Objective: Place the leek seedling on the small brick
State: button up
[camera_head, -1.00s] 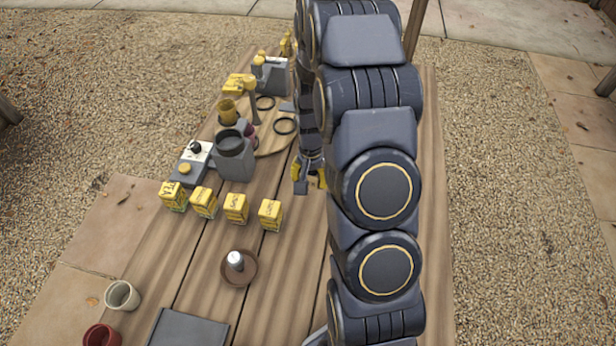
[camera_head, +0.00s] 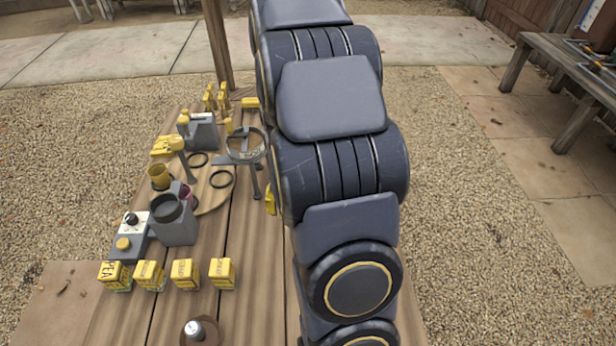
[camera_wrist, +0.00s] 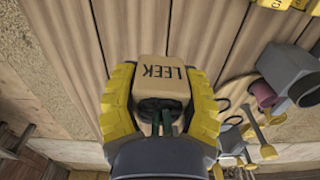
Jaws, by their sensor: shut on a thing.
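The leek seedling (camera_wrist: 160,72) is a tan block marked LEEK in the wrist view, with dark green stems at its near end. My gripper (camera_wrist: 160,92) is shut on it, one yellow finger along each side. Planks show behind it in that view. In the head view only a bit of my yellow gripper (camera_head: 270,201) shows at the left edge of my arm; the leek seedling is hidden there. I cannot pick out the small brick for certain in either view.
Several yellow labelled blocks (camera_head: 185,274) stand in a row on the wooden table (camera_head: 257,290). Planks right of the row look clear.

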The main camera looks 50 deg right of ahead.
jog(key=d+r, duration=0.3)
jog(key=d, duration=0.6)
jog(key=shift+n, duration=0.3)
jog(key=w+d+f, duration=0.2)
jog(key=d, duration=0.1)
jog(key=w+d+f, duration=0.6)
jog(key=shift+w+d, duration=0.2)
jog(key=shift+d, duration=0.05)
jog(key=shift+w+d+f, duration=0.4)
jog(key=shift+d+f, duration=0.1)
jog(key=shift+f, duration=0.15)
jog(key=shift+w+f, duration=0.1)
jog(key=shift+f, duration=1.55)
jog(key=shift+f, duration=0.1)
jog(key=o, duration=1.1)
jog(key=shift+c, duration=0.2)
